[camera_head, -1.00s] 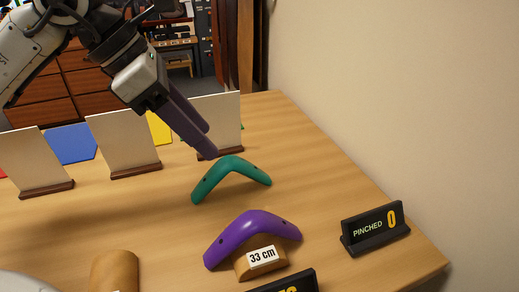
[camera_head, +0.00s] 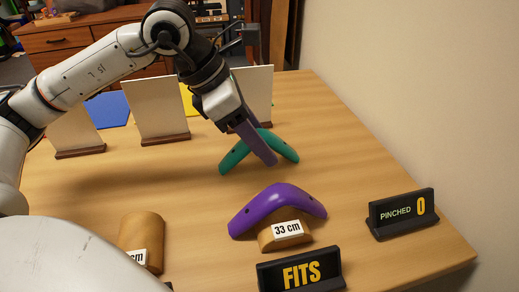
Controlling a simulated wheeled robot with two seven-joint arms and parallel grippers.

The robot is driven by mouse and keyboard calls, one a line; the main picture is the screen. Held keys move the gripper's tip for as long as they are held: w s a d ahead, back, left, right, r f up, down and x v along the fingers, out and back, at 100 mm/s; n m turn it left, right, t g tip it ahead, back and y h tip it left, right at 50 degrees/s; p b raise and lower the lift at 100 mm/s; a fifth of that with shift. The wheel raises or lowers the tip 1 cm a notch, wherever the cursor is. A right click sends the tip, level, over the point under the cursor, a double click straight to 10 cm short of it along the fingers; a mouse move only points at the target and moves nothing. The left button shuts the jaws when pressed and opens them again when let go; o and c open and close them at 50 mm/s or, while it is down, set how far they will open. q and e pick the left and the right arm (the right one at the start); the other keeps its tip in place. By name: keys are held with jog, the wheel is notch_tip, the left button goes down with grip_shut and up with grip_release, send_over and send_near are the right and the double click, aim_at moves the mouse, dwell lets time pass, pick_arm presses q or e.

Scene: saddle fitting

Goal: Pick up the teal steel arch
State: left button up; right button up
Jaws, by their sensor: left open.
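The teal steel arch (camera_head: 236,156) stands on the wooden table, bent in a wide V with its peak up. My left gripper (camera_head: 262,148) reaches down from the upper left to the arch's peak. Its purple-grey fingers cover part of the arch's middle. The jaws are open; I cannot tell whether they straddle the arch or touch it. My right gripper is not in view.
A purple arch (camera_head: 277,200) rests over a tan block labelled 33 cm (camera_head: 285,234) in front. Another tan block (camera_head: 141,240) stands left. Signs reading FITS (camera_head: 301,271) and PINCHED (camera_head: 400,212) stand near the front. White upright panels (camera_head: 157,108) line the back.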

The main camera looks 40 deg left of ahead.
pick_arm(q)
jog(key=shift+c, duration=0.4)
grip_shut()
jog(key=shift+r, duration=0.1)
